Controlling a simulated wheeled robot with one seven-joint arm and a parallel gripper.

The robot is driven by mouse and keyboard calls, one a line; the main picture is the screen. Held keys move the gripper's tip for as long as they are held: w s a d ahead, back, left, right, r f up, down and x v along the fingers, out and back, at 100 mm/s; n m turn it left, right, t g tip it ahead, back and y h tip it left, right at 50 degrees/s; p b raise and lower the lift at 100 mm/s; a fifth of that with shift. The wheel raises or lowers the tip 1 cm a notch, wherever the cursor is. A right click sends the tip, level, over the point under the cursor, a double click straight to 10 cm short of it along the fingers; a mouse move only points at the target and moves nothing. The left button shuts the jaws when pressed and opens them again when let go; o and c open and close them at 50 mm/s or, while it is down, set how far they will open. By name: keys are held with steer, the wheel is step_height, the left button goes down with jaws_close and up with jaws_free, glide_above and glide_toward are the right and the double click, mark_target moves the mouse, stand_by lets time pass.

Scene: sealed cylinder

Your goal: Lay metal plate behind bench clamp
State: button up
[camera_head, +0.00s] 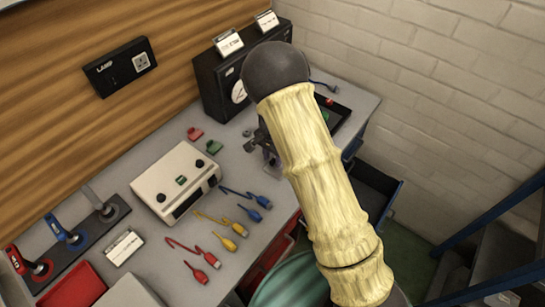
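A dark metal device that looks like the bench clamp (262,143) stands near the right part of the grey workbench (150,238). My pale, bamboo-textured arm passes in front of it and hides its right side. I cannot make out a metal plate in this view; it may be hidden behind my arm. My gripper does not show, so I cannot see whether it holds anything.
A black meter box (215,88) stands behind the clamp against the wooden board. A white box with knobs (175,180) is left of it, with blue, yellow and red leads in front. A dark tray (340,108) lies behind my arm. A blue stair rail (490,212) stands at right.

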mark_target(272, 160)
step_height(272, 160, up, 12)
steer(key=b, duration=0.2)
stand_by(0.8)
steer(key=s+d+r+n+t, duration=0.2)
steer(key=s+d+n, duration=0.5)
steer(key=s+d, duration=0.8)
steer(key=s+r, duration=0.1)
steer(key=s, duration=0.2)
steer(key=shift+s+d+r+n+t, duration=0.2)
steer(key=shift+s+r+n+t, duration=0.1)
steer(key=shift+s+r, duration=0.05)
steer(key=shift+a, duration=0.1)
